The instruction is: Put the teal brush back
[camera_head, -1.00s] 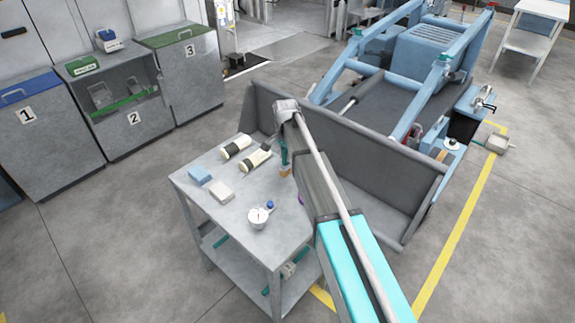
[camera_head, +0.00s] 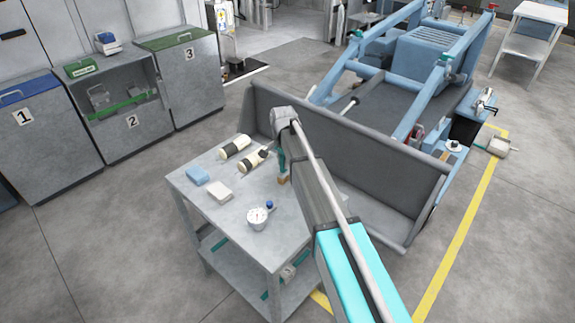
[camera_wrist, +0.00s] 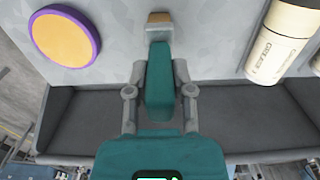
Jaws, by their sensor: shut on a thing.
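The teal brush (camera_wrist: 160,85) is between the two fingers of my gripper (camera_wrist: 160,92) in the wrist view. Its teal handle runs up from the palm to a tan head (camera_wrist: 158,20) at the far end. In the head view the brush (camera_head: 281,160) hangs head down over the right part of the grey cart top (camera_head: 225,228), beside the loader bucket. My arm partly covers it there, and I cannot tell whether its head touches the cart top.
Two cream cartridges (camera_head: 235,147) lie left of the brush. A blue block (camera_head: 197,176), a pale block (camera_head: 219,191) and a white gauge (camera_head: 258,217) are on the cart. A purple-rimmed orange disc (camera_wrist: 64,35) shows in the wrist view. The grey bucket (camera_head: 345,160) stands behind.

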